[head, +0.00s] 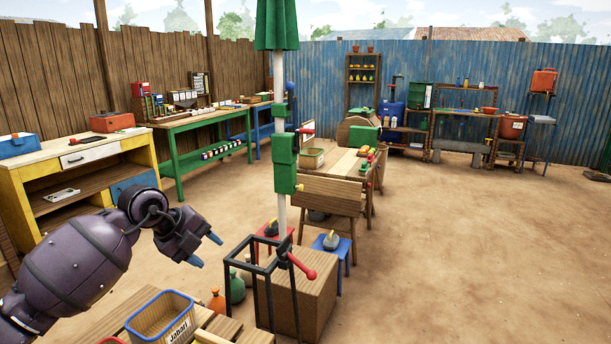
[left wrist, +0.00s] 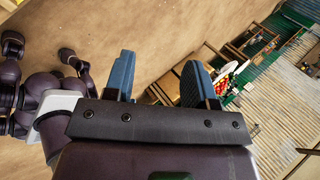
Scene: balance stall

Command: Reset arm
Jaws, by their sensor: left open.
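My left arm comes in from the left in the head view. Its gripper (head: 205,250) is up in the air, to the left of the pole and above the wooden bench with the tub. Its two blue fingers are apart with nothing between them. My right gripper does not show in the head view. Part of my own body shows at the left of the left wrist view.
A tub labelled Jabari (head: 160,315) stands on the near bench. A green and white pole (head: 283,170) rises beside a wooden block (head: 305,290) and a dark metal frame. A yellow workbench (head: 75,170) is at left. Open dirt ground (head: 470,260) lies at right.

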